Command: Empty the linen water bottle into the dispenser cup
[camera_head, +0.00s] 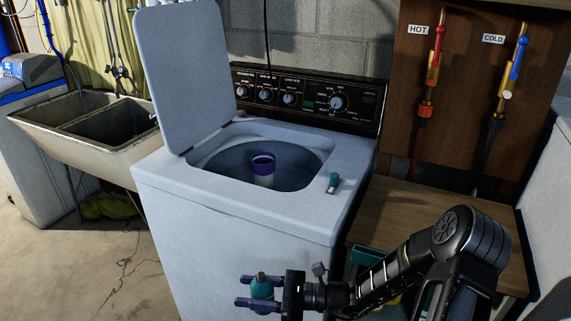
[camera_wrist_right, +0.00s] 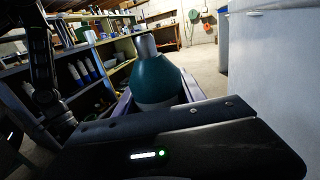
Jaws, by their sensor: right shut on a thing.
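My right gripper (camera_head: 246,293) is in front of the washing machine's front face, low in the head view. Its purple fingers are shut around a small teal bottle (camera_head: 262,288), which looks roughly upright. In the right wrist view the bottle (camera_wrist_right: 155,80) shows a teal body, a pale grey neck and a pale lower part between the fingers. A purple cup-like top (camera_head: 263,162), apparently the dispenser cup, stands on the pale post inside the open washer tub. The bottle is outside the tub, apart from the cup. My left gripper is not in view.
The white washing machine (camera_head: 225,205) has its lid (camera_head: 188,70) raised at the left. A small teal and white item (camera_head: 333,183) lies on its right rim. A double sink (camera_head: 95,125) stands left; a wooden bench (camera_head: 425,215) is at right.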

